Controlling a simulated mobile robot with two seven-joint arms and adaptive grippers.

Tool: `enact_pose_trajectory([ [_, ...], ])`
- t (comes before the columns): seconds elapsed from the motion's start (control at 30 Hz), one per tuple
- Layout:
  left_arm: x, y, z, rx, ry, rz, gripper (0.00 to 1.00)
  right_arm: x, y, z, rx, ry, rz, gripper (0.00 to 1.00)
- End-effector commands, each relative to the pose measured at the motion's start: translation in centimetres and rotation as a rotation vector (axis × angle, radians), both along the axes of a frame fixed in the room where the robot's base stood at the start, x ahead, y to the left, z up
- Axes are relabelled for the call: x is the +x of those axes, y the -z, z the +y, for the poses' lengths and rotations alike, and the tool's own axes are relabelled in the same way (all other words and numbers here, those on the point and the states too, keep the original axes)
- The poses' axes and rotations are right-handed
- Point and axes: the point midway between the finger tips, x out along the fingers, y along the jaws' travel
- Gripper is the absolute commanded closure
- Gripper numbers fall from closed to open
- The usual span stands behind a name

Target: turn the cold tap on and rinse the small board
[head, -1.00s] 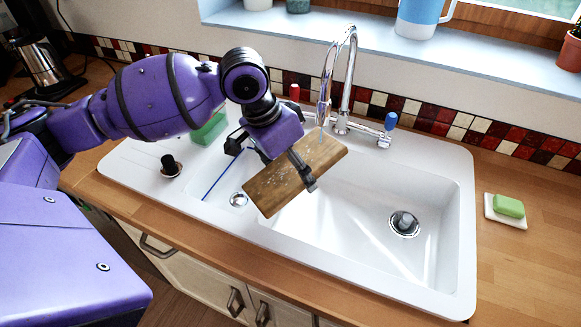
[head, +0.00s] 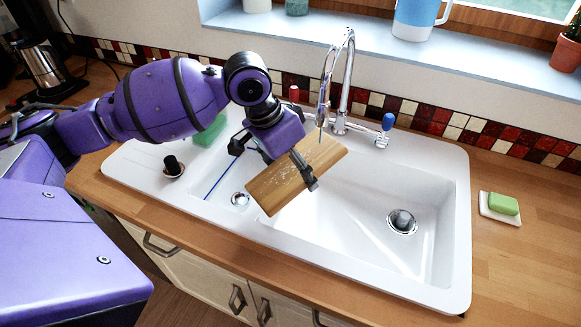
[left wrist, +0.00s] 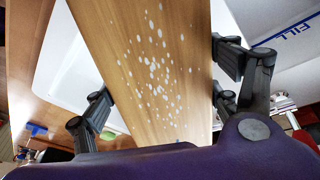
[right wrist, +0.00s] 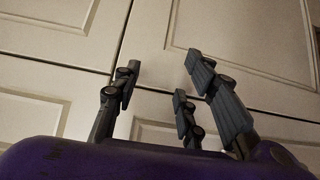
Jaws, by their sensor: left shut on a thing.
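My left gripper (head: 304,170) is shut on the small board (head: 283,182), a wooden board held tilted above the sink, below the spout of the chrome tap (head: 350,75). White spots cover part of its face, plainer in the left wrist view (left wrist: 120,50). A thin bluish streak shows between spout and board; I cannot tell how much water runs. The cold tap handle (head: 388,122) has a blue end, right of the spout. The hot one (head: 293,93) is red, at left. My right gripper (right wrist: 160,85) is open and empty, facing pale cabinet doors.
The white sink (head: 455,230) has a main basin with a drain plug (head: 402,221) and a small basin at left. Green soap (head: 503,204) sits on a dish on the wooden counter at right.

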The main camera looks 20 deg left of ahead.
Motion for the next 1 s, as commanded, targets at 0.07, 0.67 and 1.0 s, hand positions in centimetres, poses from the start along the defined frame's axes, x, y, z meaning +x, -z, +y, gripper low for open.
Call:
enact_pose_trajectory([
  [0.07,0.1,-0.2,-0.1,0.0,0.0,-0.004,0.57,0.2,-0.2,0.0,0.001,0.001,-0.005,0.61],
  [0.67,-2.1,-0.4,-0.1,0.0,-0.001,-0.006,0.57,1.1,-1.7,-0.4,-0.012,-0.01,-0.027,0.61],
  [1.0,-4.7,-0.4,-0.1,-0.001,0.0,-0.007,0.57,1.3,-2.5,-0.6,-0.013,-0.006,-0.039,0.61],
])
